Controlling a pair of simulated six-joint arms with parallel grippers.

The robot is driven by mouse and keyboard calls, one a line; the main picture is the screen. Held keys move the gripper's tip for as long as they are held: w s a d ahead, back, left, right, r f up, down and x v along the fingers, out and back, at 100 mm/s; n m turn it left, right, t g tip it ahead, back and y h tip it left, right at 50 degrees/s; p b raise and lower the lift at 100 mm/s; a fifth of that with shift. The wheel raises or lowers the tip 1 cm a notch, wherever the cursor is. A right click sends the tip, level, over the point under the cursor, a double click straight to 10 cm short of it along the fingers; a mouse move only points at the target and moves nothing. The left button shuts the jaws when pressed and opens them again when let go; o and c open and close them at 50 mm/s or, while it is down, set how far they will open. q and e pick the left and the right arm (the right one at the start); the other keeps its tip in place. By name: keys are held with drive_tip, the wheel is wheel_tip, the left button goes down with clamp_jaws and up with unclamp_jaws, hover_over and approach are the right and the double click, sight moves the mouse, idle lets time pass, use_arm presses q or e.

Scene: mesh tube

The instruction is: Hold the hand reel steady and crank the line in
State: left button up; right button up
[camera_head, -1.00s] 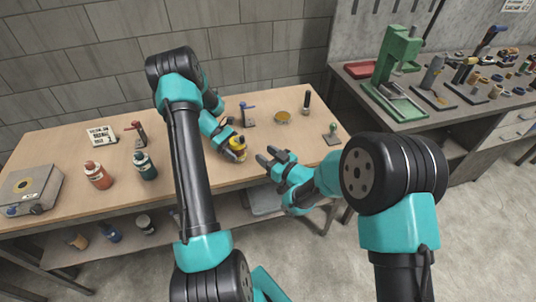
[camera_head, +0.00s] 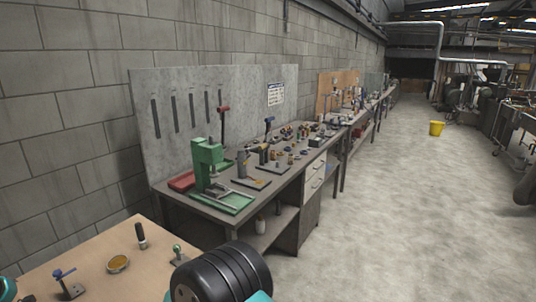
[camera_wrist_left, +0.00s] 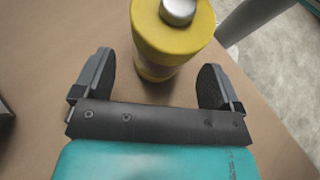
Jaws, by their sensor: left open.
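A yellow spool-shaped body (camera_wrist_left: 172,40), which looks like the hand reel, stands on the wooden bench in the left wrist view. It has a silver knob (camera_wrist_left: 178,9) on top, and its upper edge is cut off. My left gripper (camera_wrist_left: 156,66) is open, with a dark finger on each side of the reel's near part and a gap visible on both sides. No line can be made out. The head view looks away to the right and shows neither the reel nor either gripper.
A grey bench beyond carries a green press (camera_head: 208,160). A yellow bucket (camera_head: 436,128) stands on open floor.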

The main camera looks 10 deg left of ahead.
use_arm(q)
drive_tip(key=v, duration=0.8)
drive_tip(key=shift+s+a+r, duration=0.1)
drive_tip(key=shift+a+r, duration=0.05)
drive_tip(key=shift+a, duration=0.2)
